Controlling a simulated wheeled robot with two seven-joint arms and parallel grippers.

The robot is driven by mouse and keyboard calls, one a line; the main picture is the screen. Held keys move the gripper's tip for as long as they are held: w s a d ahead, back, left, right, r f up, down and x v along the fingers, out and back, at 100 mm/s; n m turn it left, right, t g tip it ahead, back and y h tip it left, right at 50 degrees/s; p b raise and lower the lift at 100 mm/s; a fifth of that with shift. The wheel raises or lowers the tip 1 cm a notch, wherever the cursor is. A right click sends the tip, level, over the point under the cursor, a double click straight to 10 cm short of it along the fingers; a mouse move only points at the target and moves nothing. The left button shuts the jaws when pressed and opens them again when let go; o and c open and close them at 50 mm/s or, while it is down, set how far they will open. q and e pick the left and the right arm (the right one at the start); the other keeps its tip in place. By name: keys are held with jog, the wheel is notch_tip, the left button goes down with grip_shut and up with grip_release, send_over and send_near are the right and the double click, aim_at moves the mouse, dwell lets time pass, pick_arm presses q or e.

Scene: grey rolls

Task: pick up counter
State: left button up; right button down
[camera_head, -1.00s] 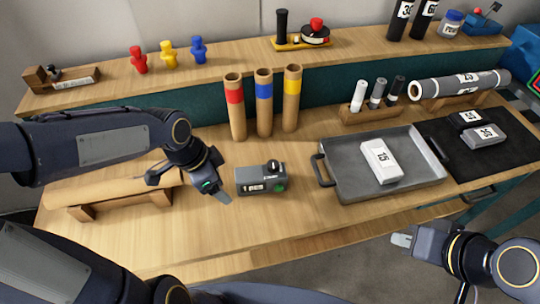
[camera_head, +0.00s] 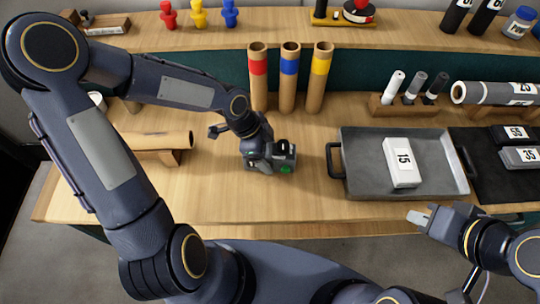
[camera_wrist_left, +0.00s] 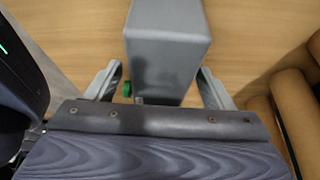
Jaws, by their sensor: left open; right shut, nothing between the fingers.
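The counter is a small dark grey box (camera_head: 285,160) with a black knob on top and a green button on its front, standing on the wooden table. My left gripper (camera_head: 258,160) is at its left part and hides some of it in the head view. In the left wrist view the grey counter (camera_wrist_left: 167,50) lies between the two spread fingers of my left gripper (camera_wrist_left: 162,88), with a finger on each side. My right gripper (camera_head: 420,218) is shut and empty, in front of the table's front edge at the right.
Three cardboard tubes (camera_head: 289,80) with coloured bands stand behind the counter. A brown roll (camera_head: 160,141) lies on a wooden stand to the left.

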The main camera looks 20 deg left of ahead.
pick_arm(q)
jog(key=shift+x, duration=0.95)
jog(key=shift+r, duration=0.1)
jog(key=c, duration=1.2)
